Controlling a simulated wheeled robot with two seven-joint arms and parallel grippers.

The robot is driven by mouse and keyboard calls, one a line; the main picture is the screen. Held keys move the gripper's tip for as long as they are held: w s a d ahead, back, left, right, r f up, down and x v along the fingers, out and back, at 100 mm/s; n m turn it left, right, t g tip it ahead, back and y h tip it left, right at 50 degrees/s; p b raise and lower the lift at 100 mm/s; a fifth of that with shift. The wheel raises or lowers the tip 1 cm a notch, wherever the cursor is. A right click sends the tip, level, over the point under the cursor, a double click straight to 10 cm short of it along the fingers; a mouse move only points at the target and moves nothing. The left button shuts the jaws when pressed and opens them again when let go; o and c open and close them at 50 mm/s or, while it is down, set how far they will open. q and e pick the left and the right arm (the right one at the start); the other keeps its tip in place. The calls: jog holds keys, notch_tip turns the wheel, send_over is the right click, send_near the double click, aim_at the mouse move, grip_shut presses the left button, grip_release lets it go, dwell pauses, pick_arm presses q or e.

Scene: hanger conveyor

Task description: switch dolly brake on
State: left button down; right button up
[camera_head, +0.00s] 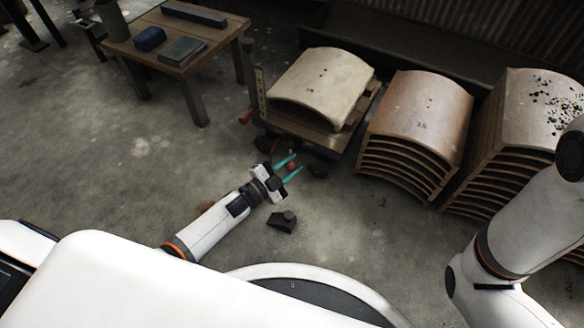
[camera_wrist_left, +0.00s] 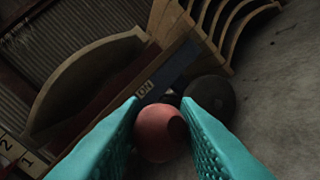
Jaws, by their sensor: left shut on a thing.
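The dolly (camera_head: 322,137) is a low wooden cart on dark wheels, carrying a pale curved panel (camera_head: 322,80). A red ball knob (camera_wrist_left: 160,133) sits low at its near side; it also shows small in the head view (camera_head: 291,166). My left gripper (camera_head: 297,163) has teal fingers, one on each side of the knob, and is shut on it. A small ON label (camera_wrist_left: 145,88) shows on the dolly just beyond the knob. A dark wheel (camera_wrist_left: 212,97) is behind the right finger. The knob's lever is mostly hidden. My right gripper is out of view.
Stacks of curved panels (camera_head: 418,115) stand right of the dolly. A wooden table (camera_head: 165,45) with dark boxes is at the upper left. A red handle (camera_head: 246,117) sticks out of the dolly's left side. A dark wedge (camera_head: 287,222) lies on the floor near my left wrist.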

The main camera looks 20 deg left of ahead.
pick_arm(q)
jog(key=shift+f, duration=0.1)
jog(key=c, duration=1.1)
grip_release()
jog(key=p+v, duration=0.5)
jog(key=v, duration=0.6)
jog(key=shift+s+a, duration=0.1)
jog(key=shift+s, duration=0.1)
jog(key=shift+s+a+p, duration=0.15)
jog(key=shift+s+p, duration=0.1)
jog(key=shift+p, duration=0.05)
